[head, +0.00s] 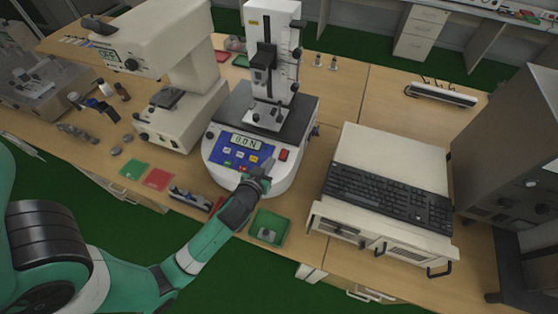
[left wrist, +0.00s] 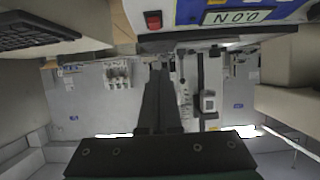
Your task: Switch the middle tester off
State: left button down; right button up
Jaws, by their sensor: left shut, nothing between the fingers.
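The middle tester (head: 296,172) is a white force tester with a round-fronted base, a blue panel (head: 240,151) and a column. Its display (head: 246,141) is lit and reads 0.0 N. A red rocker switch (head: 284,155) sits right of the panel. My left gripper (head: 268,165) is shut and empty at the front of the base, just below and left of the switch. In the left wrist view the picture is inverted; the shut fingers (left wrist: 159,68) show below the red switch (left wrist: 153,20), apart from it in the picture. Contact with the tester cannot be told.
Another tester (head: 185,120) stands to the left. A keyboard (head: 388,196) lies on a white unit to the right. A green tray (head: 268,228) and a red card (head: 157,179) lie along the table's front. A grey cabinet (head: 510,150) stands at the far right.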

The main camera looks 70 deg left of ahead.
pick_arm(q)
jog(key=b, duration=0.2)
send_near(284, 150)
jog(key=w+a+r, duration=0.2)
jog(key=w+a, duration=0.1)
jog(key=shift+w+a+r, duration=0.1)
jog(key=shift+a+r, duration=0.1)
jog(key=shift+f+b, duration=0.5)
jog(key=shift+f, duration=1.55)
pick_arm(e)
jog(key=shift+f, duration=1.45)
